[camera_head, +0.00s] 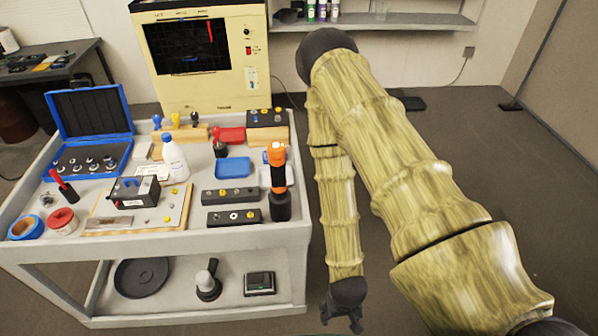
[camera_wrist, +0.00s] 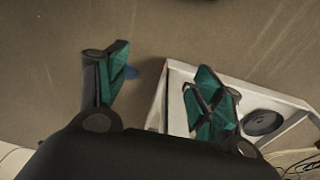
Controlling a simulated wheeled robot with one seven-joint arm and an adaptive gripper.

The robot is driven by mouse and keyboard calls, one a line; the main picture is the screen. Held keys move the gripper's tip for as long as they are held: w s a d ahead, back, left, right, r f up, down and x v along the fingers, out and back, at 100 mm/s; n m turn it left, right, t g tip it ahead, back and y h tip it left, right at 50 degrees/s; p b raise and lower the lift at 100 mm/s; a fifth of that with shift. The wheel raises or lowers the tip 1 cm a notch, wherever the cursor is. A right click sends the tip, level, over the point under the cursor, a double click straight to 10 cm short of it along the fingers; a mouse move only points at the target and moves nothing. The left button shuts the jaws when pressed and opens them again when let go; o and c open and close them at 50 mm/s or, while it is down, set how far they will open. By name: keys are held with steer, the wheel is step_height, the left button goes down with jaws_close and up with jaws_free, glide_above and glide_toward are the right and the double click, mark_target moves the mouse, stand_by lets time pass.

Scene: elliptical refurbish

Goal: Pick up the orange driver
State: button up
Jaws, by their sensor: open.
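The orange driver (camera_head: 278,182), with an orange upper body and a black base, stands upright near the right edge of the grey cart top. My gripper (camera_head: 342,318) hangs low to the right of the cart, below the level of its top and apart from the driver. In the wrist view my gripper (camera_wrist: 165,95) shows two green-padded fingers spread wide with nothing between them. The driver cannot be made out in the wrist view.
The cart (camera_head: 150,245) holds a blue case (camera_head: 90,115), a white bottle (camera_head: 174,158), a blue tray (camera_head: 234,168) and dark blocks (camera_head: 234,217) close to the driver. A cream machine (camera_head: 205,60) stands behind.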

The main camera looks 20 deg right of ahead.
steer(key=w+d+r+m+t+h+b, duration=0.1)
steer(key=w+d+m+h+b, duration=0.1)
steer(key=w+d+m, duration=0.55)
steer(key=w+d+m+h+b, duration=0.15)
steer(key=w+d+m, duration=0.35)
steer(key=w+m, duration=0.5)
steer(key=w+d+r+m+t+b, duration=0.1)
steer(key=w+d+r+m+b, duration=0.15)
steer(key=w+r+m, duration=0.6)
steer(key=w+d+r+m+b, duration=0.25)
steer(key=w+r+m, duration=0.3)
steer(key=w, duration=0.65)
steer(key=m+g+y+p, duration=0.3)
steer(key=m+y+p, duration=0.1)
steer(key=m+p, duration=0.35)
glide_toward(275, 143)
steer(key=shift+n, duration=0.5)
step_height(275, 143, down, 5)
steer(key=shift+d+f, duration=0.1)
steer(key=shift+f, duration=0.15)
steer(key=shift+s+f, duration=0.2)
steer(key=shift+s, duration=0.05)
step_height(275, 143, down, 5)
steer(key=shift+w+r+p, duration=0.1)
steer(key=shift+p, duration=0.45)
steer(key=shift+f, duration=0.45)
steer(key=shift+f+p, duration=1.05)
steer(key=shift+f, duration=1.3)
